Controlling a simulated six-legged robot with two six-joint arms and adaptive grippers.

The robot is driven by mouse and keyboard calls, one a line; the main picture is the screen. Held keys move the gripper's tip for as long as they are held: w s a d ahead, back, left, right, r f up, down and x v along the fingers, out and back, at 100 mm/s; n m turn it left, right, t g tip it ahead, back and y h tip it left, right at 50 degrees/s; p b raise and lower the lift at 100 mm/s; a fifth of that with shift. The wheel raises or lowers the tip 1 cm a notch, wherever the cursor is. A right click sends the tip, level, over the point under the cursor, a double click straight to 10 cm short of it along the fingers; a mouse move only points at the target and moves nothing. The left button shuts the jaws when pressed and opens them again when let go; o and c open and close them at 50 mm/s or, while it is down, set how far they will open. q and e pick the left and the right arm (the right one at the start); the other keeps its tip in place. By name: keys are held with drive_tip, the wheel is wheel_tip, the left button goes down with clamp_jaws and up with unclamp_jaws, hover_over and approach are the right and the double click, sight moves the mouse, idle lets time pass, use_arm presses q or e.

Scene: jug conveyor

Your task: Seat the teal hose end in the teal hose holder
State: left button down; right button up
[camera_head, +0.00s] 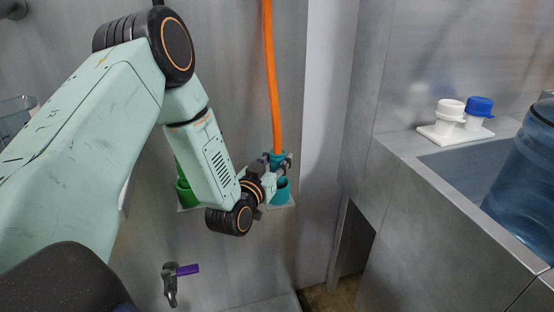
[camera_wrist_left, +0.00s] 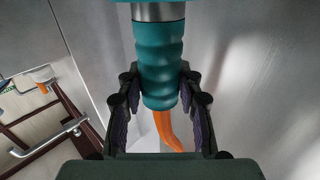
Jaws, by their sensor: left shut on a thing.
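The teal hose end (camera_head: 277,157) hangs at the lower end of the orange hose (camera_head: 271,80). In the left wrist view the ribbed teal hose end (camera_wrist_left: 159,60) has a metal collar, and the orange hose (camera_wrist_left: 166,128) leaves its other end. My left gripper (camera_head: 278,163) is shut on it, with one finger on each side. The teal hose holder (camera_head: 281,192) is a cup on the wall bracket, directly below the hose end. The gripper hides the gap between them, so I cannot tell whether the tip is inside. My right gripper is out of view.
A green holder (camera_head: 186,192) is on the wall left of the teal one, partly behind my arm.

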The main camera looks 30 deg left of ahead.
use_arm(q)
drive_tip(key=shift+f+b, duration=0.65)
drive_tip(key=shift+f, duration=0.15)
drive_tip(key=c, duration=0.8)
unclamp_jaws()
drive_tip(key=s+d, duration=0.1)
drive_tip(key=s, duration=1.1)
drive_tip(key=shift+d, duration=0.35)
drive_tip(key=shift+w, duration=0.1)
